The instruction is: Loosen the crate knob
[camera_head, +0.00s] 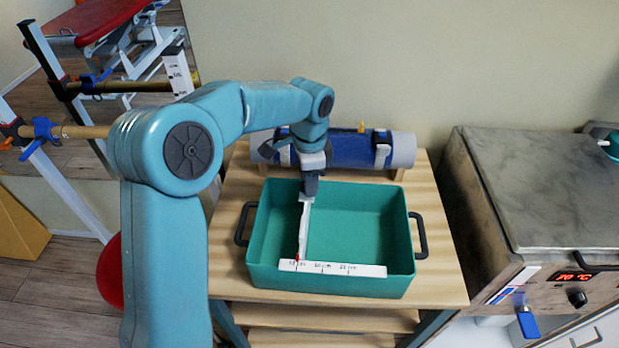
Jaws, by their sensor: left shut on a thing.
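The teal crate (360,283) stands on a wooden table, with a dark handle at each side. A white divider (304,228) runs from its back wall to its front wall, left of the middle. A white scale strip (345,269) lies along the front rim, with a small red mark at the divider's front end. My left gripper (309,190) points down at the divider's back end, by the crate's back rim. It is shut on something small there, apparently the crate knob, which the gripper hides. My right gripper is not in view.
A blue roll (348,149) with grey ends lies on a rack behind the crate. A metal heater (555,195) with a red display stands to the right of the table (436,270). Parallel-bar posts and a red-topped bench (95,18) are at the left. The crate's inside is otherwise empty.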

